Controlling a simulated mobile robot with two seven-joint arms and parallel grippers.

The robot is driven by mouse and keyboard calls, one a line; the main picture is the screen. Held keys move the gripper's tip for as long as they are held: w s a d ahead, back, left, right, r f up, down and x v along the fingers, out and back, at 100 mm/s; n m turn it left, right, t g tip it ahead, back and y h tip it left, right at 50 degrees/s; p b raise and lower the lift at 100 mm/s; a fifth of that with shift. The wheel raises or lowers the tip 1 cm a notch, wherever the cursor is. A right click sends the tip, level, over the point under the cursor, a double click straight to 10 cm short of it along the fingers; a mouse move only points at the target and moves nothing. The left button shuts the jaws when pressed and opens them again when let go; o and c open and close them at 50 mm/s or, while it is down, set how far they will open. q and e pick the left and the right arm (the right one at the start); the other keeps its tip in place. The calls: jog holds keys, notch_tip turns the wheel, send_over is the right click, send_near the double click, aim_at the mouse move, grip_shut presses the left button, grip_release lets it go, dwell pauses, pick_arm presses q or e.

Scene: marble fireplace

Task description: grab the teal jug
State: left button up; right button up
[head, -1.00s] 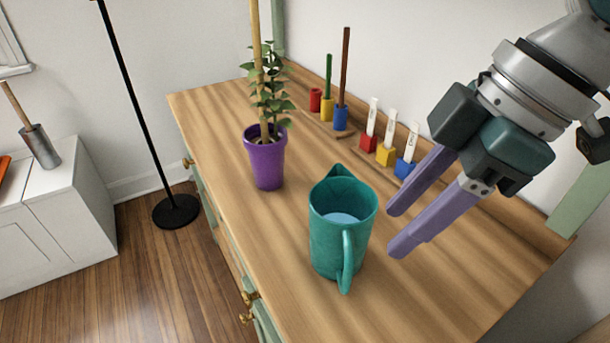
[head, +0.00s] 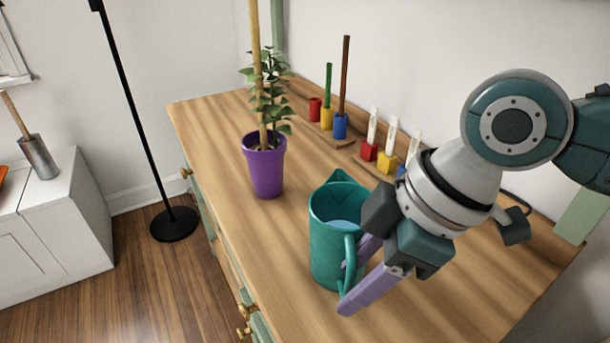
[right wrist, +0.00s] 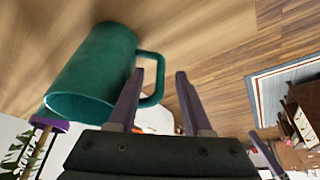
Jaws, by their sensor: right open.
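The teal jug (head: 327,245) stands upright on the wooden top of the cabinet, with what looks like water inside. Its handle (head: 348,265) faces the front right. My right gripper (head: 348,289) is open at the handle, its lilac fingers slanting down and left. In the right wrist view, the jug (right wrist: 92,70) is at the left and the outer bar of its handle (right wrist: 160,80) shows between the fingers of my right gripper (right wrist: 160,73). One finger overlaps the handle opening; I cannot tell whether it touches. My left gripper is not in the head view.
A purple pot (head: 265,170) with a plant stands behind the jug to the left. Coloured blocks with upright sticks (head: 340,125) and with white tags (head: 387,160) line the back near the wall. The wooden top (head: 215,120) is clear at the far left.

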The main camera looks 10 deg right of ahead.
grip_shut()
jog(key=shift+r, duration=0.1)
dwell(1.2)
